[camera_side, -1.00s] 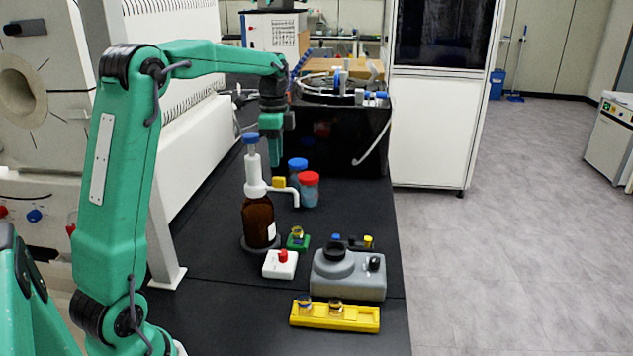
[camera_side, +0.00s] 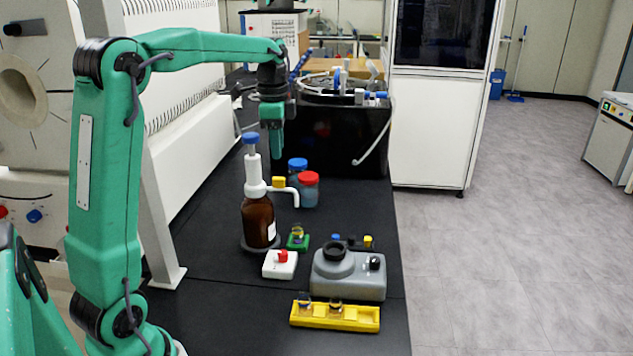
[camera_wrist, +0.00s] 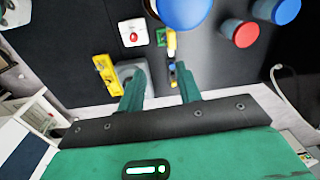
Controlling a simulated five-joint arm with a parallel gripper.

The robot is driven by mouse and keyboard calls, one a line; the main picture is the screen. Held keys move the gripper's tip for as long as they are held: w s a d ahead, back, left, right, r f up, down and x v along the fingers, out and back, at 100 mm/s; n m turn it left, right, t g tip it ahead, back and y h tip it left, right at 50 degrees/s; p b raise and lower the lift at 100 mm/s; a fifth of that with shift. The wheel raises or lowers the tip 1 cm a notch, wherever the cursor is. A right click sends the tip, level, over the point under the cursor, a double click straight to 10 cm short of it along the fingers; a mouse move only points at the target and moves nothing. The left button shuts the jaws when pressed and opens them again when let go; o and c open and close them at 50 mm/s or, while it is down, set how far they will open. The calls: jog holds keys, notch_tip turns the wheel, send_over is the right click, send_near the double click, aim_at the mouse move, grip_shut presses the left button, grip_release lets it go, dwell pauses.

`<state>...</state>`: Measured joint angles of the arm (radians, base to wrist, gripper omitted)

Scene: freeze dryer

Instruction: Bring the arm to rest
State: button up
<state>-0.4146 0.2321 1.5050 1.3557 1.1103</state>
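My gripper (camera_side: 277,150) hangs in the air with its fingers pointing down, behind the brown bottle's blue-topped pump. In the wrist view my gripper (camera_wrist: 159,82) shows two green fingers spread apart, with nothing held between them. The brown bottle (camera_side: 258,222) with its white dispenser stands upright on the black bench. Its blue top (camera_wrist: 185,8) shows at the upper edge of the wrist view. The arm is raised and bent, clear of the bench objects in the side view.
A blue-capped jar (camera_side: 297,166) and a red-capped jar (camera_side: 308,190) stand beside the bottle. In front are a white button box (camera_side: 279,266), a green holder (camera_side: 298,243), a grey device (camera_side: 348,279) and a yellow rack (camera_side: 335,318) with vials. A black apparatus (camera_side: 330,140) stands behind.

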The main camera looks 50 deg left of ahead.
jog(key=s+d+r+n+t, duration=0.2)
jog(key=s+d+n+t, duration=0.15)
jog(key=s+d, duration=0.7)
jog(key=s+d+f+n+t, duration=0.1)
jog(key=s+d+f+n, duration=0.3)
jog(key=s+d, duration=0.4)
jog(key=shift+s+f, duration=0.45)
jog(key=shift+f, duration=0.4)
